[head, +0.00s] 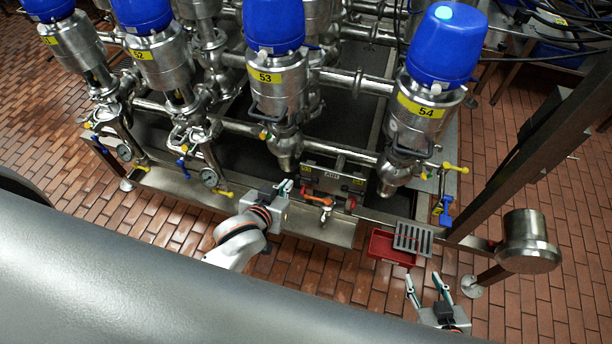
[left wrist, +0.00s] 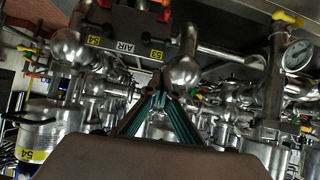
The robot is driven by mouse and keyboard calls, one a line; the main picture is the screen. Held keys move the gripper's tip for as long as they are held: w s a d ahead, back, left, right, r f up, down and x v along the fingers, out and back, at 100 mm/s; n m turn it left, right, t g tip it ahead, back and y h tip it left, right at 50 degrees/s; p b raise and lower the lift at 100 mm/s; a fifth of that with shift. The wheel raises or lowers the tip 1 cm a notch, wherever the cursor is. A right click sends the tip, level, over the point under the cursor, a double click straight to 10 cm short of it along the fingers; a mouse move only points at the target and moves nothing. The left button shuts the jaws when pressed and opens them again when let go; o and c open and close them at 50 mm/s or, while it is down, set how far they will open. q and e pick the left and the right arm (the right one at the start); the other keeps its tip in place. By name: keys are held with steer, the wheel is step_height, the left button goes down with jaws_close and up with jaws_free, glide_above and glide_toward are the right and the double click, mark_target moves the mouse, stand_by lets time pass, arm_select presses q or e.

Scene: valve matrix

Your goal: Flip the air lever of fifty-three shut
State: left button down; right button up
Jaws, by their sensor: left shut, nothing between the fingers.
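The AIR panel (head: 333,179) is a grey plate below valves 53 (head: 278,85) and 54 (head: 422,110). It carries small yellow labels at both ends. Red and orange lever parts (head: 318,200) sit along its lower edge; their exact positions are hard to tell. In the left wrist view the panel (left wrist: 125,45) appears upside down, with the 53 label (left wrist: 156,54) and a red-orange lever part (left wrist: 165,14) near it. My left gripper (head: 284,187) is shut and empty, just left of the panel. My right gripper (head: 441,287) is open and empty, lower right.
A red tray (head: 387,248) and a grey slotted rack (head: 413,238) are right of the panel. Yellow handles (head: 224,194) and gauges (head: 209,177) hang at left. A dark post (head: 548,140) stands at right. Brick floor is clear in front.

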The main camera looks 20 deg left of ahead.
arm_select(q)
steer(key=shift+w+d+r, duration=0.1)
steer(key=shift+d, duration=0.05)
stand_by(0.3)
glide_above(307, 179)
steer(key=s+a, duration=0.2)
steer(key=s, duration=0.1)
step_height(307, 179, down, 5)
steer(key=f, duration=0.2)
steer(key=shift+w+f, duration=0.25)
steer(key=shift+f, duration=0.05)
steer(key=shift+w+f, duration=0.2)
steer(key=shift+f, duration=0.75)
steer(key=shift+w, duration=0.1)
